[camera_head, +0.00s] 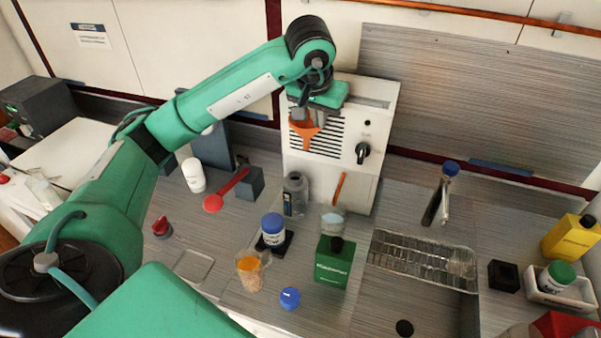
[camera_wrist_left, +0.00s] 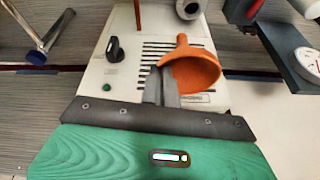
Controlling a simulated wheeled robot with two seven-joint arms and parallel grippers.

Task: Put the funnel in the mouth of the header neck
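The orange funnel (camera_head: 304,132) is in my left gripper (camera_head: 307,115), held in front of the machine's slotted front panel, above the counter. In the left wrist view the gripper (camera_wrist_left: 161,87) is shut on the edge of the funnel (camera_wrist_left: 198,70), with the wide cone near the fingers and the narrow spout pointing away. A grey, bottle-like container (camera_head: 294,196) stands below the funnel at the machine's foot. Its round open mouth shows at the top of the left wrist view (camera_wrist_left: 188,8); it may be the header neck. The funnel is apart from it. My right gripper is out of view.
The pale machine (camera_head: 384,115) with a black knob (camera_head: 362,152) stands behind. An orange strip (camera_head: 340,186), a blue-lidded jar (camera_head: 273,229), a green box (camera_head: 334,262) and a red ladle (camera_head: 214,202) are nearby. A wire rack (camera_head: 424,256) lies to the right.

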